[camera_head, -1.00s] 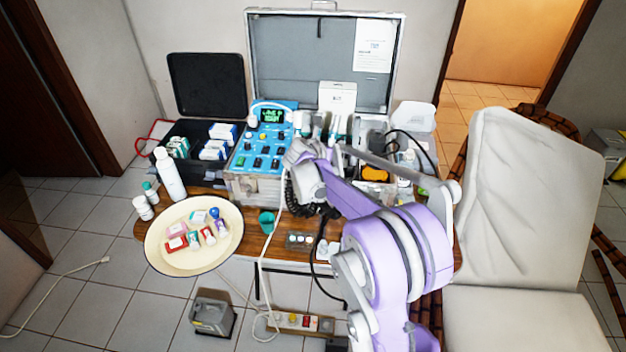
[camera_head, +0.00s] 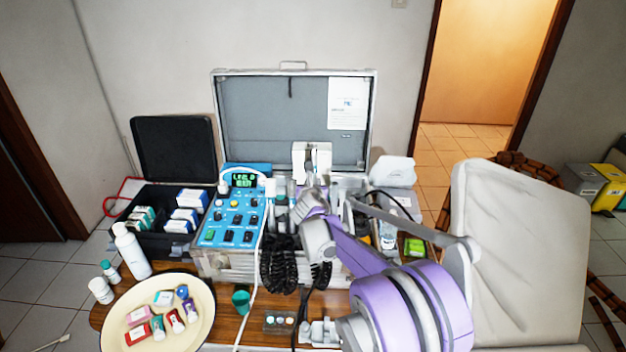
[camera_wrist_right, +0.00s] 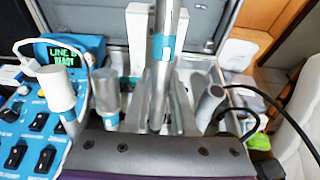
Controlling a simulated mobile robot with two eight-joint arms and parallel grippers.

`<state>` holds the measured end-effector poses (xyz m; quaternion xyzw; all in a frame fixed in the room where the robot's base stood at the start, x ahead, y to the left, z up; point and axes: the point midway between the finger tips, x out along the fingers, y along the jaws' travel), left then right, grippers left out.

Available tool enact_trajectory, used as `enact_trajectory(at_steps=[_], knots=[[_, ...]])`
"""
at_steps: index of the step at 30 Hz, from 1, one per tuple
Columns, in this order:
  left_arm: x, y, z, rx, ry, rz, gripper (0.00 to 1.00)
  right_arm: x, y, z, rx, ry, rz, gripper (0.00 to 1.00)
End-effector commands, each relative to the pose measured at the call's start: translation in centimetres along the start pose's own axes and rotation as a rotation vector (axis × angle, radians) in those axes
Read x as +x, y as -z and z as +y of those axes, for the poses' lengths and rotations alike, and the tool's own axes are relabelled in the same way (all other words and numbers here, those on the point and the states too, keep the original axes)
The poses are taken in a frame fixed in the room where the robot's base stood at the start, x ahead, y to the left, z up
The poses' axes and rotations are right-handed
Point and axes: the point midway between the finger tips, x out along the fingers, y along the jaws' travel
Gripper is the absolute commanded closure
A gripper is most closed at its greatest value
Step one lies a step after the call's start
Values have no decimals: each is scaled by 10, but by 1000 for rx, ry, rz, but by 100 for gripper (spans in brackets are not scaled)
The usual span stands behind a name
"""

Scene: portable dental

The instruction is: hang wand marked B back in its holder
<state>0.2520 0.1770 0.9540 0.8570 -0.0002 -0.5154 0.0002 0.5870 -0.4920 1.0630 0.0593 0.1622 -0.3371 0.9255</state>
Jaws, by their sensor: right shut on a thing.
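My right gripper (camera_wrist_right: 160,118) is shut on a silver wand with a blue band (camera_wrist_right: 164,47), held upright in front of the open case. No letter is readable on it. In the head view my gripper (camera_head: 311,188) is over the back of the instrument unit, and the held wand (camera_head: 310,162) shows only small. Other wands stand around it: a white one (camera_wrist_right: 57,90) and a grey one (camera_wrist_right: 105,92) at the left, and a grey one (camera_wrist_right: 209,104) at the right. The holder under the held wand is mostly hidden by my gripper. My left gripper is not in view.
A blue control panel (camera_head: 232,222) with a lit display stands left of my gripper. The case lid (camera_head: 260,115) rises behind. Black coiled cords (camera_head: 278,265) hang in front. A cream tray (camera_head: 205,325) is at the front left.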

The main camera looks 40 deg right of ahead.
Motion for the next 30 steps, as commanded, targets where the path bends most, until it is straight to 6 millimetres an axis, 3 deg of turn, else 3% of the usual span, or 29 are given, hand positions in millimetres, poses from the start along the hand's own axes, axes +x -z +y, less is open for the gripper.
enact_trajectory(at_steps=[4, 30], knots=[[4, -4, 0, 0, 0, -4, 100, 0, 17, 0, -1, 0, 1, 100], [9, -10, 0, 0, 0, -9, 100, -2, 22, 0, 0, 0, 1, 100]])
